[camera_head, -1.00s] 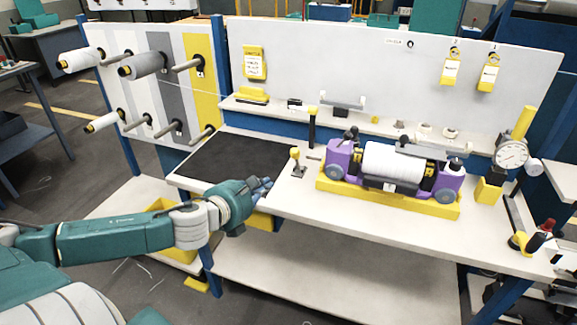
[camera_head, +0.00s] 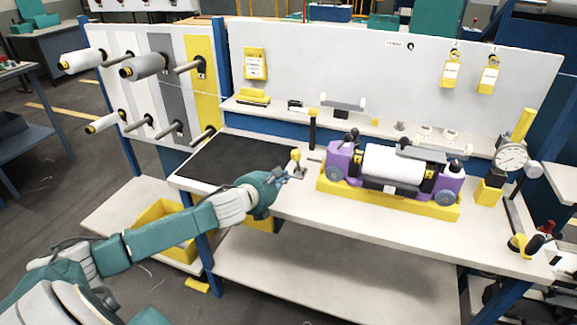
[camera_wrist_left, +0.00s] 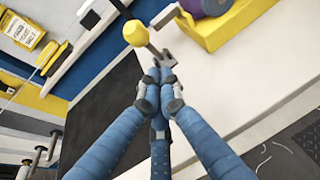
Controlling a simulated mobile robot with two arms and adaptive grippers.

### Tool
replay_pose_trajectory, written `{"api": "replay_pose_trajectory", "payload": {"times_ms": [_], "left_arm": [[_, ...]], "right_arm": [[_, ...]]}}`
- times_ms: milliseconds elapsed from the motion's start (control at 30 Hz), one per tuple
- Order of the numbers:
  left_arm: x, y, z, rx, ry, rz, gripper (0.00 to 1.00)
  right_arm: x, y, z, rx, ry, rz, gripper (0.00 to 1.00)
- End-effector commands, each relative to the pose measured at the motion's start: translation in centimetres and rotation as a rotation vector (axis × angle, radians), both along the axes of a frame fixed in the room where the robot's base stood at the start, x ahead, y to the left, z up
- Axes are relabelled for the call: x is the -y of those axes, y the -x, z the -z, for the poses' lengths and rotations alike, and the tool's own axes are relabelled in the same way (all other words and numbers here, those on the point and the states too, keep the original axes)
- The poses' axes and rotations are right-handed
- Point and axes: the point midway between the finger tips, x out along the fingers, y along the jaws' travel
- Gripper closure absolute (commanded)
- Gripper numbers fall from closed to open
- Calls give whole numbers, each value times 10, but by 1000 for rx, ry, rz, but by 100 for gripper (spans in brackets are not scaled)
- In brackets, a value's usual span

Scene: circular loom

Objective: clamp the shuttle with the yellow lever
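The yellow lever (camera_head: 296,157) has a yellow knob on a short metal stem and stands on the bench left of the shuttle. In the left wrist view its knob (camera_wrist_left: 135,33) lies just beyond the fingertips. The purple shuttle (camera_head: 340,160), with a white roll, sits in a yellow cradle (camera_head: 400,201). A corner of the cradle shows in the left wrist view (camera_wrist_left: 225,25). My left gripper (camera_head: 287,174) is low beside the lever, on its near left side. Its blue fingers (camera_wrist_left: 160,76) are drawn together, with nothing visible between them. Whether they touch the lever's base is unclear. My right gripper is out of view.
A black mat (camera_head: 235,158) covers the left of the bench. A black post (camera_head: 312,128) stands behind the lever. A dial gauge (camera_head: 511,157) stands at the right. The white bench front before the cradle is clear.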

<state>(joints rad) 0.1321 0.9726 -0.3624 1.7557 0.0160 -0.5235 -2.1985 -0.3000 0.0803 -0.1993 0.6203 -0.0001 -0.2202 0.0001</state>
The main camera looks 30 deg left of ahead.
Motion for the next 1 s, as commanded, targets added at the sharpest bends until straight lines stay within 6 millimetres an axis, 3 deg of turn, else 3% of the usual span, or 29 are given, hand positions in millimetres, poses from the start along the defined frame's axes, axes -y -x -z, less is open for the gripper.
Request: {"api": "replay_pose_trajectory", "payload": {"times_ms": [33,300,1000], "left_arm": [[0,-9,-11,6,2,-1,100],[-1,-30,-17,2,0,-1,100],[-2,-35,-23,1,-2,0,100]], "right_arm": [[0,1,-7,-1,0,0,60],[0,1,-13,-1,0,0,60],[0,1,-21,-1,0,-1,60]]}}
